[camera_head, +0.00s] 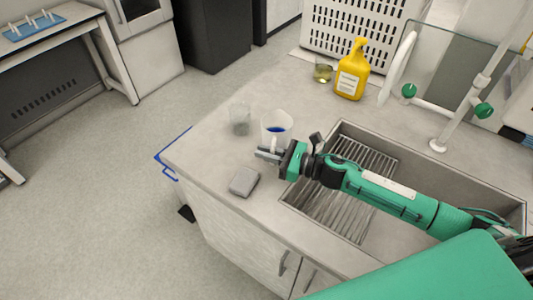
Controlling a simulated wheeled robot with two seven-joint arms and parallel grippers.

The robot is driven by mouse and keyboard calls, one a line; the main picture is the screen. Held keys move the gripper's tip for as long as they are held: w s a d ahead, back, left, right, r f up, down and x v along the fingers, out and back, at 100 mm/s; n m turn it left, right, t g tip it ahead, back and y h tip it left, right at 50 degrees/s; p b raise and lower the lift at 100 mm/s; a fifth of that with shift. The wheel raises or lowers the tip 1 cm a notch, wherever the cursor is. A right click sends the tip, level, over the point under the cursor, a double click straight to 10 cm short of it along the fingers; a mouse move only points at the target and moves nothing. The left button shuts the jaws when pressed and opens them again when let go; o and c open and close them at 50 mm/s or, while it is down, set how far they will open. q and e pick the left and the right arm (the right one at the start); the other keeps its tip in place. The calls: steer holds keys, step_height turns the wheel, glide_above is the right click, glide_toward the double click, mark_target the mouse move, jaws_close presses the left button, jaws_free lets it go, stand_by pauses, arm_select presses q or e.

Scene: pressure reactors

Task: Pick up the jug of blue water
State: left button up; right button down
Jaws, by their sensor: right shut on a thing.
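The jug of blue water (277,122) is a small translucent white vessel with blue liquid showing inside. It stands upright on the grey counter (215,155), left of the sink. My right gripper (268,154) reaches in from the right at the near side of the jug. Its jaws are shut on a part of the jug, likely the handle, which the gripper mostly hides. I cannot see clearly whether the jug's base touches the counter. My left gripper is not in view.
A clear empty beaker (240,120) stands just left of the jug. A grey sponge-like block (244,181) lies in front. A sink with a rack (345,190) is under my arm. A yellow bottle (351,72) and a small glass vessel (323,71) stand behind, near a white perforated rack (357,30).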

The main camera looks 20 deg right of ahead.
step_height(320, 180, up, 18)
steer(key=p, duration=0.1)
steer(key=shift+r, duration=0.2)
stand_by(0.8)
